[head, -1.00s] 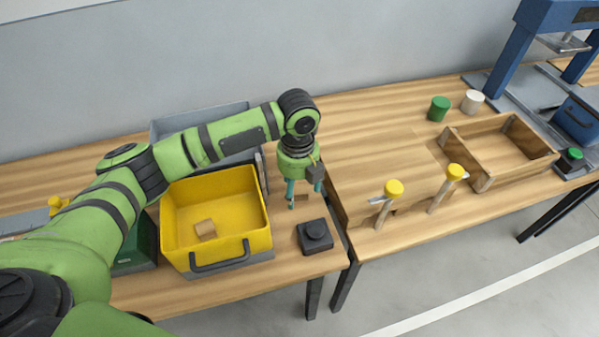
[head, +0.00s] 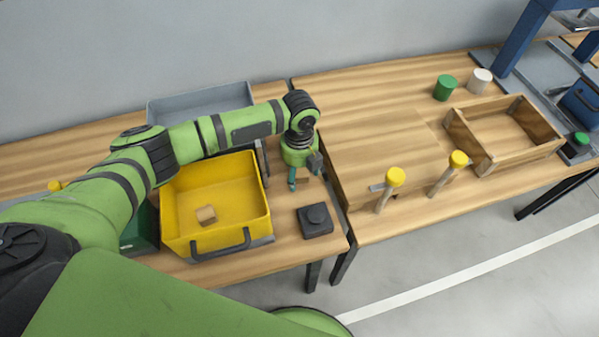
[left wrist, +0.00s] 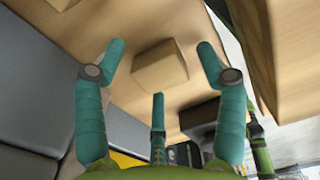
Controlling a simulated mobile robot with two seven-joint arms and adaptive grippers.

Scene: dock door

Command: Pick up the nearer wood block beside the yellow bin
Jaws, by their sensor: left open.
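The wood block (left wrist: 160,66) on the bench shows in the left wrist view, between the spread teal fingers of my left gripper (left wrist: 161,52). The fingers are open around it, and I see no finger closed on it. In the head view my left gripper (head: 302,180) points down just right of the yellow bin (head: 250,222); the arm and fingers mostly hide the block there. Another pale wood piece (left wrist: 60,4) is cut off at the top of the left wrist view. My right gripper is not in view.
A small block (head: 206,214) lies inside the yellow bin. A grey bin (head: 200,103) is behind.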

